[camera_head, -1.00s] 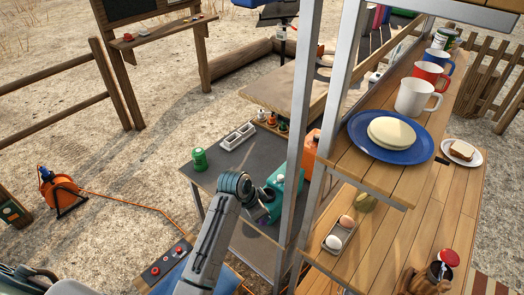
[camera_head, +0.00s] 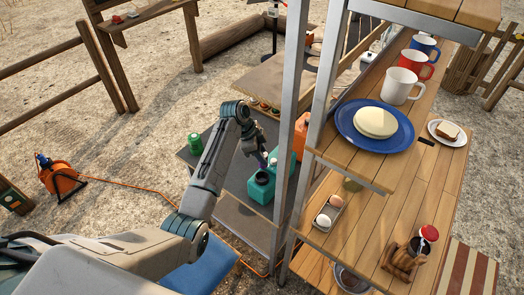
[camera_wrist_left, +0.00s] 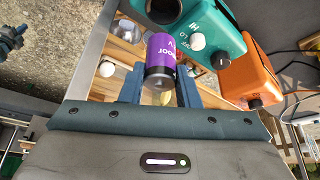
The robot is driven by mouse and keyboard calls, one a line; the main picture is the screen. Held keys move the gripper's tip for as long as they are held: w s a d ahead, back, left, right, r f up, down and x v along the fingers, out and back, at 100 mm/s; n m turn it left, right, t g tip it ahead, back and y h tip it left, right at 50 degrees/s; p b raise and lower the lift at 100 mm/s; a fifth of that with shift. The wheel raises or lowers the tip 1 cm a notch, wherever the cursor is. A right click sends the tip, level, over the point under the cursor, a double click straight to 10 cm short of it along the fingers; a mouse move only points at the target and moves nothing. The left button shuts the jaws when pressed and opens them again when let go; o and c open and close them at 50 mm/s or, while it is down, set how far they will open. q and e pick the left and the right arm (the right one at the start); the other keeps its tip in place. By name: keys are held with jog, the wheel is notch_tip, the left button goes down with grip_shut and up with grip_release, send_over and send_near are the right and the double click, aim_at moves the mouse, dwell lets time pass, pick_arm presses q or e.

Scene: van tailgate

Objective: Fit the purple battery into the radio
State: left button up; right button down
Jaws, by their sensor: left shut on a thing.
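My left gripper (camera_head: 261,157) is shut on the purple battery, which shows between the two fingers in the left wrist view (camera_wrist_left: 161,52). In the head view the gripper is just above the teal radio (camera_head: 262,187), which stands on the dark lower shelf. The teal radio (camera_wrist_left: 216,28) also shows at the top of the wrist view, with knobs and a dark round opening. The battery appears outside it; whether they touch I cannot tell. My right gripper is not in view.
An orange device (camera_wrist_left: 250,84) stands beside the radio. A green can (camera_head: 195,144) is on the dark shelf. A metal post (camera_head: 290,120) rises close to the right of the gripper. A wooden shelf with a blue plate (camera_head: 375,142) and mugs is farther right.

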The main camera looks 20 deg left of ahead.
aim_at(262, 166)
pick_arm(q)
notch_tip(262, 166, down, 4)
jog(key=b, duration=0.3)
jog(key=shift+r, duration=0.15)
notch_tip(262, 166, down, 3)
jog(key=b, duration=0.3)
jog(key=shift+r, duration=0.1)
jog(key=shift+f+b, duration=0.65)
jog(key=shift+b, duration=0.1)
jog(key=shift+f, duration=0.35)
jog(key=shift+a+p, duration=0.1)
jog(key=shift+p, duration=0.3)
jog(key=o, duration=1.1)
jog(key=shift+o, duration=0.2)
